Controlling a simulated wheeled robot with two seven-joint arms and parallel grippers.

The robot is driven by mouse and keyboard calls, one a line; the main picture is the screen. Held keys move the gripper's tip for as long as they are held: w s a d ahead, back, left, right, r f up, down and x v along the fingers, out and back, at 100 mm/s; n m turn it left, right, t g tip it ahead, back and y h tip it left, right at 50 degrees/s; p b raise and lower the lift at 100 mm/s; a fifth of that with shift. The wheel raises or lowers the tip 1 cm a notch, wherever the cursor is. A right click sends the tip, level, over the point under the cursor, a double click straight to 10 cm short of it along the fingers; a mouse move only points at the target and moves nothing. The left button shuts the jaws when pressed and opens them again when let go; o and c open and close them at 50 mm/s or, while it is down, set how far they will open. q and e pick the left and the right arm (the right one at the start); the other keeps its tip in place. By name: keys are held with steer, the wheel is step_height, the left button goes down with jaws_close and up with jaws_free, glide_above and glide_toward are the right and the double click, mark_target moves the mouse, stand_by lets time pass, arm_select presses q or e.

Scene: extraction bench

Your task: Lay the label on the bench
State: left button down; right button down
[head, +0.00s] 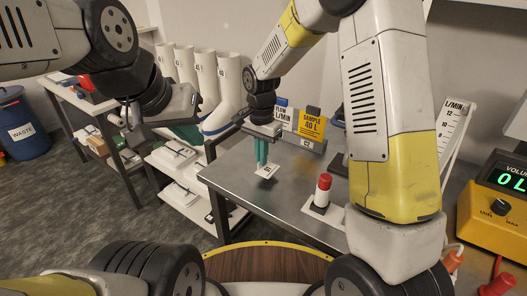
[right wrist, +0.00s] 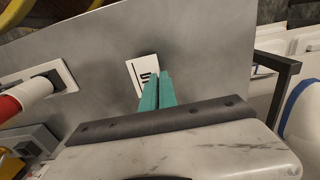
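The label (head: 267,171) is a small white card with dark print, low over the metal bench top, right under my right gripper (head: 262,164). The right wrist view shows its printed face (right wrist: 143,72) at the tips of the teal fingers (right wrist: 160,74). Those fingers are nearly together with only a thin slit, and they appear closed on the label's edge, part of which they hide. I cannot tell whether the label touches the bench. My left gripper (head: 126,117) is off to the left, away from the bench; its fingers are too unclear to judge.
A red-and-white bottle (head: 321,190) stands on a marked white card to the right. Yellow and blue sign cards (head: 311,123) stand at the back. White boots (head: 228,90) are behind, shelves at left. A yellow volume meter (head: 495,205) is at far right. Bare bench surrounds the label.

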steer(key=shift+f, duration=1.3)
steer(key=shift+f, duration=0.15)
steer(key=c, duration=1.7)
jaws_free()
step_height(320, 180, up, 12)
steer(key=s+d+r+n+t+y, duration=0.1)
steer(key=s+d+r+n+t, duration=0.15)
steer(key=s+d+r, duration=0.55)
steer(key=shift+s+d+r+n+t+y, duration=0.2)
steer(key=shift+s+d+r+n+t, duration=0.5)
steer(key=shift+s+d, duration=0.95)
steer(key=shift+s+d+r+n+t+y, duration=0.25)
steer(key=shift+s+d+n+t, duration=0.55)
steer(key=shift+s, duration=1.5)
steer(key=shift+s+d+r+n+t+y, duration=0.15)
steer(key=shift+s+d+r+n+t, duration=0.3)
steer(key=shift+s+d+n, duration=0.9)
